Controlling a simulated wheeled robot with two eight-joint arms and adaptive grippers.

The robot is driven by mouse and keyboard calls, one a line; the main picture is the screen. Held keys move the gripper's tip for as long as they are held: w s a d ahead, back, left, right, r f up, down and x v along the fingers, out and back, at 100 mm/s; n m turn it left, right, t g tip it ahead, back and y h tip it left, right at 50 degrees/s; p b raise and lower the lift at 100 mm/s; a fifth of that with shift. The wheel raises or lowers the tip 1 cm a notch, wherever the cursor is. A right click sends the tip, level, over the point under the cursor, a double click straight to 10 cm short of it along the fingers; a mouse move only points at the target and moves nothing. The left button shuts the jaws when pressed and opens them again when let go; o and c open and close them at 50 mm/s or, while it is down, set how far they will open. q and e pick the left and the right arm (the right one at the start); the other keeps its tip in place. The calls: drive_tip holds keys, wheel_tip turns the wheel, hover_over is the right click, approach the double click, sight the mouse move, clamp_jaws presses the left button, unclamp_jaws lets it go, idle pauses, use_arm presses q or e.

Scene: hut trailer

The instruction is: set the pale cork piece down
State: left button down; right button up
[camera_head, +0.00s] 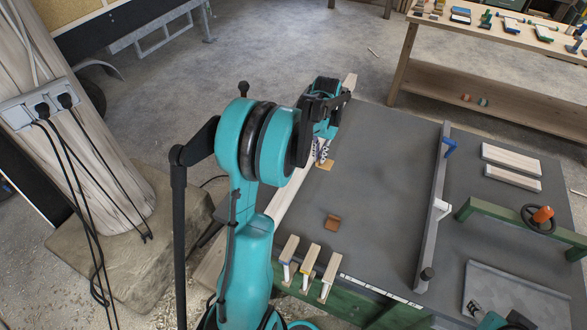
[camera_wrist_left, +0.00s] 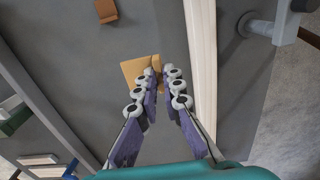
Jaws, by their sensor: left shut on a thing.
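The pale cork piece (camera_head: 326,166) is a flat tan block near the back left of the grey bench top. My left gripper (camera_head: 321,154) is above it and shut on it. In the left wrist view, the cork piece (camera_wrist_left: 137,70) sits at the fingertips of the left gripper (camera_wrist_left: 160,78), and the fingers hide part of its edge. I cannot tell whether its underside touches the bench. At the lower right of the head view, a teal and black part, seemingly of my right arm, is cut off by the frame, so its jaw state is unclear.
A pale wooden strip (camera_wrist_left: 203,60) runs close beside the cork piece. A darker brown block (camera_head: 332,222) lies on the grey bench top (camera_head: 385,180). A grey divider (camera_head: 433,210) stands to the right. The bench middle is clear.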

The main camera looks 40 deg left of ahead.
use_arm(q)
drive_tip(key=a+f, duration=0.2)
drive_tip(key=a, duration=0.1)
drive_tip(key=s+a+f+b, duration=0.1)
drive_tip(key=a+f, duration=0.1)
drive_tip(key=a, duration=0.2)
drive_tip(key=s+a+f+b, duration=0.1)
drive_tip(key=a+f, duration=0.1)
drive_tip(key=a, duration=0.1)
drive_tip(key=shift+s+a+f, duration=0.2)
drive_tip(key=shift+a+f, duration=0.15)
wheel_tip(320, 180, down, 4)
drive_tip(key=shift+a+r+b, duration=0.1)
drive_tip(key=shift+r+b, duration=0.05)
drive_tip(key=shift+b, duration=0.55)
drive_tip(key=shift+f, duration=0.2)
drive_tip(key=shift+f, duration=0.15)
drive_tip(key=c, duration=1.7)
unclamp_jaws()
